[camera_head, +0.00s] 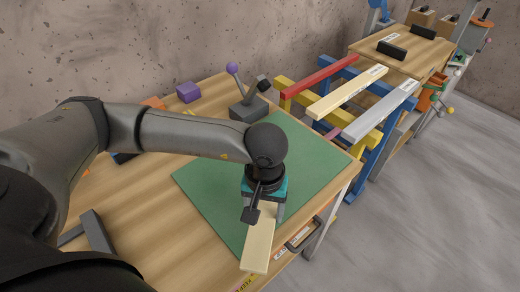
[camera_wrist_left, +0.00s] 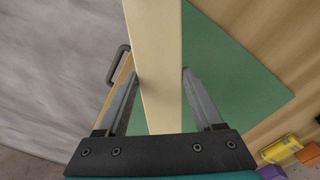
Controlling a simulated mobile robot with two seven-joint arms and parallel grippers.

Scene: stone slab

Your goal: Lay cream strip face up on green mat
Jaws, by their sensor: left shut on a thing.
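My left gripper (camera_head: 264,207) points down over the near right edge of the green mat (camera_head: 215,190) and is shut on a plain cream strip (camera_head: 258,247). In the left wrist view the cream strip (camera_wrist_left: 155,50) runs lengthwise between the two fingers, with the mat (camera_wrist_left: 235,60) to its right. The strip's near end reaches past the mat toward the table's front edge. I cannot tell whether it touches the mat or hangs just above it. The gripper hides its far part in the head view. My right gripper is not in view.
A rack to the right carries a red strip (camera_head: 320,76), another cream strip (camera_head: 347,92) with a mark, and a grey strip (camera_head: 380,110). A joystick-like device (camera_head: 248,106) and a purple block (camera_head: 188,92) stand behind the mat. A drawer handle (camera_head: 298,239) is at the table front.

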